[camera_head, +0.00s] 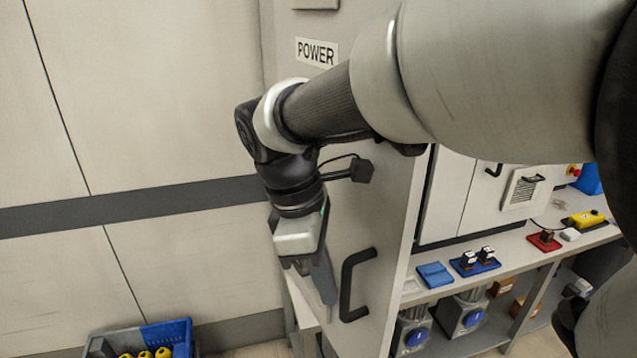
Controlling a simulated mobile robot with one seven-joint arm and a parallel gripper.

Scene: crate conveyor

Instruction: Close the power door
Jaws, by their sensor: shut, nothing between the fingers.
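The power door (385,222) is a pale grey panel with a "POWER" label (317,52) near its top and a black handle (350,285) low on its face. It stands swung out toward me, with its edge at the right and the cabinet front visible beyond it. My gripper (328,298) points down just left of the handle, in front of the door's face. It is shut and empty. I cannot tell whether its tip touches the door. My arm crosses the upper right and hides part of the door.
A bench (520,256) to the right holds blue trays (436,275), a red block (543,241) and a yellow device (587,219). Grey motor-like units (462,314) and boxes sit below it. A blue crate (168,334) with yellow items is on the floor at lower left. A plain wall (130,100) stands behind.

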